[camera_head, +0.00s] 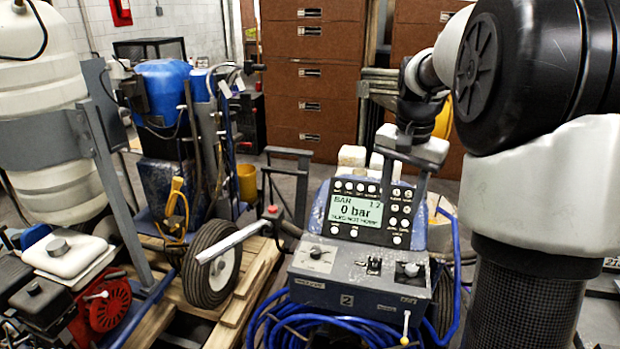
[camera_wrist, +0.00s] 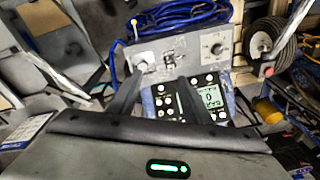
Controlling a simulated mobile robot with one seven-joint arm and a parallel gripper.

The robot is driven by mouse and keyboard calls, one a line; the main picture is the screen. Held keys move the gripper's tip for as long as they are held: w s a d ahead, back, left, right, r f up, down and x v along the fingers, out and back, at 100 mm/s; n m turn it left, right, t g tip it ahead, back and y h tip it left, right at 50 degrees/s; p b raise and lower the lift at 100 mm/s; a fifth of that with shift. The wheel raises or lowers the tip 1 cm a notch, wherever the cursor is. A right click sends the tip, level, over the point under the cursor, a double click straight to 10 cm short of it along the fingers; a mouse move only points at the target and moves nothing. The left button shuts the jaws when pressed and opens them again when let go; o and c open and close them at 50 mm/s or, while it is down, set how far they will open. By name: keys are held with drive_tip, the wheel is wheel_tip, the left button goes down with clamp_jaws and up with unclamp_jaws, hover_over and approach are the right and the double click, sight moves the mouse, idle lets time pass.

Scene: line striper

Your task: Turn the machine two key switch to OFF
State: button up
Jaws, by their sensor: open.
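Machine two is a blue-grey box (camera_head: 347,300) marked "2", with a sloped control panel. The panel has a dark knob on a pale plate (camera_head: 316,252) at left, small toggles (camera_head: 374,265) in the middle and a switch on a dark plate (camera_head: 411,270) at right. That right switch looks like the key switch; its setting is too small to read. It also shows at left in the wrist view (camera_wrist: 140,63). My gripper (camera_head: 404,182) is open and empty, above and behind the panel. In the wrist view its fingers (camera_wrist: 158,92) spread near the panel, apart from the switch.
A display reading "0 bar" (camera_head: 355,212) stands up behind the panel, close to my fingers. Brown drawers (camera_head: 310,85) fill the back.

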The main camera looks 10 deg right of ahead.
sight(412, 267)
drive_tip(key=w+d+f+m+g, duration=0.1)
drive_tip(key=w+d+f+m, duration=0.2)
drive_tip(key=d+f, duration=0.5)
drive_tip(key=shift+y, duration=0.3)
drive_tip(key=f+b, duration=0.1)
drive_tip(key=f, duration=0.4)
drive_tip(key=d+f+b, duration=0.1)
drive_tip(key=f, duration=0.5)
drive_tip(key=f+b, duration=0.1)
drive_tip(key=f, duration=0.4)
drive_tip(key=shift+w+d+f+b, duration=0.2)
drive_tip(key=shift+w+f+b, duration=0.05)
drive_tip(key=shift+f+b, duration=0.1)
drive_tip(key=c, duration=1.1)
drive_tip(key=shift+o, duration=0.2)
drive_tip(key=shift+r, duration=0.1)
